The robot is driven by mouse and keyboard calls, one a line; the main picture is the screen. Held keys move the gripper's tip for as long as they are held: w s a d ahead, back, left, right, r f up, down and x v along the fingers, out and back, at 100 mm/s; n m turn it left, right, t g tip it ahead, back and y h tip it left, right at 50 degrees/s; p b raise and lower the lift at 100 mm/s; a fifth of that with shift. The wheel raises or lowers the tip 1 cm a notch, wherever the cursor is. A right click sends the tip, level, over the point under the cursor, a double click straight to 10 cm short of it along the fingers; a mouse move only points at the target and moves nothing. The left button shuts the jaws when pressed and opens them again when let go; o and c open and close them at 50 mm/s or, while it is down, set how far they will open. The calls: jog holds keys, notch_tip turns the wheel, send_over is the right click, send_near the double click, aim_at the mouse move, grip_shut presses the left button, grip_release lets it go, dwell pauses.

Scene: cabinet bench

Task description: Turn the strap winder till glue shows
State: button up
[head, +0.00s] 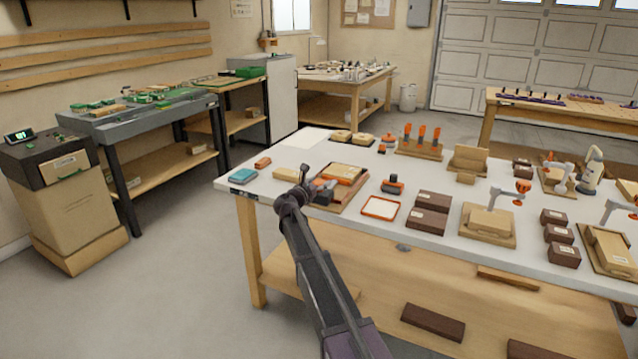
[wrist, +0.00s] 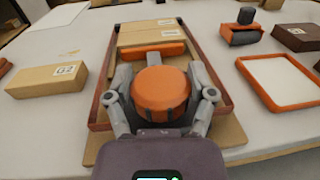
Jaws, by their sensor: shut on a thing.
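The strap winder is a round orange knob (wrist: 160,92) at the near end of a strapped frame in the wrist view. My gripper (wrist: 160,84) is shut on it, one grey finger on each side; in the head view my gripper (head: 303,190) reaches the near left end of the same work. A thin seam shows between the blocks. I cannot make out glue there. The knob and gripper hide the near end.
A wood block labelled G2 (wrist: 45,80) lies left of the frame. An orange-rimmed white tray (wrist: 282,80) lies right, with an orange and black tool (wrist: 240,30) behind it. More fixtures and dark blocks fill the white bench's (head: 232,183) right side.

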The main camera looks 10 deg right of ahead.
jog(key=shift+w+h, duration=0.2)
jog(key=shift+h, duration=0.1)
jog(key=shift+w+m+g+h, duration=0.1)
jog(key=shift+m+g+h, duration=1.7)
jog(key=shift+g, duration=0.7)
jog(key=shift+m+g, duration=0.8)
jog(key=shift+g, duration=0.1)
jog(key=shift+s+h, duration=0.2)
jog(key=shift+h, duration=0.1)
jog(key=o, duration=1.1)
jog(key=shift+s+a, duration=0.1)
jog(key=shift+a, duration=0.05)
jog(key=v, duration=1.1)
jog(key=shift+a+r, duration=0.1)
jog(key=shift+a, duration=0.25)
